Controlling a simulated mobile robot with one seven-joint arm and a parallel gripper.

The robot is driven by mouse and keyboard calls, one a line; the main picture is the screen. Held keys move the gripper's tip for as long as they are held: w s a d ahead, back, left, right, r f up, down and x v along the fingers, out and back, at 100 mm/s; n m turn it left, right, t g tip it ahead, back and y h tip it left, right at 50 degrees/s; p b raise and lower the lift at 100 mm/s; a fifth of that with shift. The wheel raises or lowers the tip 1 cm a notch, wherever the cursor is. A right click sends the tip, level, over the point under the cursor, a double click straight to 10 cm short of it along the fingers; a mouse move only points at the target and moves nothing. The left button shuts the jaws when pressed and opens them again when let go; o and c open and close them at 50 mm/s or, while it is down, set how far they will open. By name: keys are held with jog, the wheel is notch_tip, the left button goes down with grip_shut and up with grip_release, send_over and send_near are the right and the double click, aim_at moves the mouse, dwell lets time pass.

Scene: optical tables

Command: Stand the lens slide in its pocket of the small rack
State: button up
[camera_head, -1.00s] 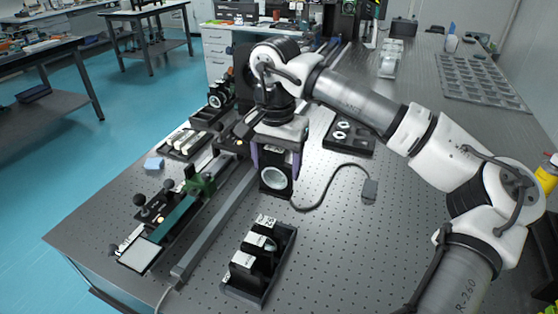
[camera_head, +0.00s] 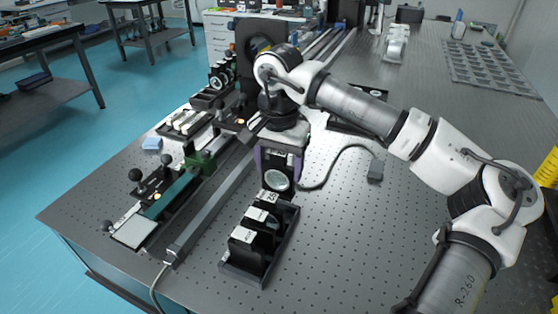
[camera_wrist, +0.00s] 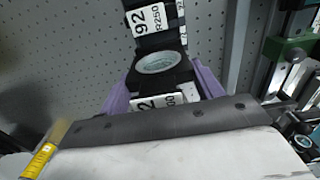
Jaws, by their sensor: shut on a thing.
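My gripper (camera_head: 280,160) has purple fingers and points down. It is shut on the lens slide (camera_head: 277,180), a black plate with a round clear lens, held upright. In the wrist view the slide (camera_wrist: 160,82) sits between the purple fingers (camera_wrist: 160,95), with a white label along its top edge. The small rack (camera_head: 284,248) is a dark tray in front of the slide, holding several black labelled slides. The held slide is at the rack's far end; its lower edge is hidden behind the farthest racked slide, so I cannot tell whether it touches the rack.
A long grey rail (camera_head: 215,205) runs left of the rack. A green-and-black stage (camera_head: 180,190) stands farther left. A dark cable ends in a small grey box (camera_head: 375,171) at right. A dark tray (camera_head: 345,123) lies behind the arm. The perforated table right of the rack is clear.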

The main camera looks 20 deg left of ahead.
aim_at(279, 190)
jog(key=shift+f+b, duration=2.5)
jog(key=shift+f, duration=1.1)
jog(key=shift+f, duration=0.2)
jog(key=o, duration=1.2)
jog(key=shift+r, duration=0.1)
jog(key=shift+r+p, duration=3.05)
jog(key=shift+r, duration=1.9)
